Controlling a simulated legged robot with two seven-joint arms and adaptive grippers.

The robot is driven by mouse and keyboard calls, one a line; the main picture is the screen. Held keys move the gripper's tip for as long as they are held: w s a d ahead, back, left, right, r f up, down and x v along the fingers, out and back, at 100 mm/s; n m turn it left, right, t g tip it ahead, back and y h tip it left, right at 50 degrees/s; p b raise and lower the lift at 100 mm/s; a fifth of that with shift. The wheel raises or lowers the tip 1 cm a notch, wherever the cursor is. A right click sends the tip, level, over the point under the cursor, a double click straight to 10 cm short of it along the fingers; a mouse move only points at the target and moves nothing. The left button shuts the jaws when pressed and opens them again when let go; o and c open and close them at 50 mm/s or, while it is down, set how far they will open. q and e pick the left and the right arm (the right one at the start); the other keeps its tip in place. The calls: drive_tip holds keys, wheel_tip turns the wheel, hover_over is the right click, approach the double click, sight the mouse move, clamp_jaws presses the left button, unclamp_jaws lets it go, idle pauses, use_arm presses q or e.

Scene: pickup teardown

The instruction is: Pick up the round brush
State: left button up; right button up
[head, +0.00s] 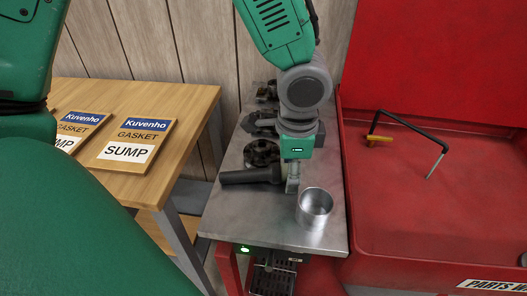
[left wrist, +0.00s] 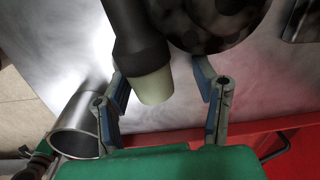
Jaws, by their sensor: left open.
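The round brush (head: 248,177) lies on the metal bench top, its dark handle pointing left in the head view. In the left wrist view the brush (left wrist: 151,82) shows a dark body and a pale, blunt end. My left gripper (head: 292,184) is over the brush's right end, and its fingers hide that end in the head view. In the left wrist view the gripper (left wrist: 160,75) is open, with one finger on each side of the pale end and gaps beside it. My right gripper is not in view.
A shiny metal cup (head: 316,211) stands close to the right of the gripper. Dark round metal parts (head: 262,153) lie behind the brush. A red parts washer (head: 430,200) borders the bench on the right. A wooden table (head: 185,110) with gasket boxes (head: 137,139) is left.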

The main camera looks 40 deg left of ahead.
use_arm(q)
drive_tip(key=shift+d+r, duration=0.1)
drive_tip(key=shift+d, duration=0.05)
drive_tip(key=shift+c, duration=0.8)
drive_tip(key=shift+d, duration=0.4)
clamp_jaws()
drive_tip(key=shift+d, duration=0.1)
drive_tip(key=shift+a+r, duration=0.1)
drive_tip(key=shift+a, duration=0.15)
drive_tip(key=shift+a+r, duration=0.15)
drive_tip(key=shift+r, duration=0.1)
drive_tip(key=r+p, duration=0.1)
drive_tip(key=r, duration=0.5)
drive_tip(key=r+p, duration=0.1)
drive_tip(key=r, duration=0.2)
drive_tip(key=shift+d+r+p, duration=0.15)
drive_tip(key=shift+d+p, duration=0.1)
drive_tip(key=shift+p, duration=0.05)
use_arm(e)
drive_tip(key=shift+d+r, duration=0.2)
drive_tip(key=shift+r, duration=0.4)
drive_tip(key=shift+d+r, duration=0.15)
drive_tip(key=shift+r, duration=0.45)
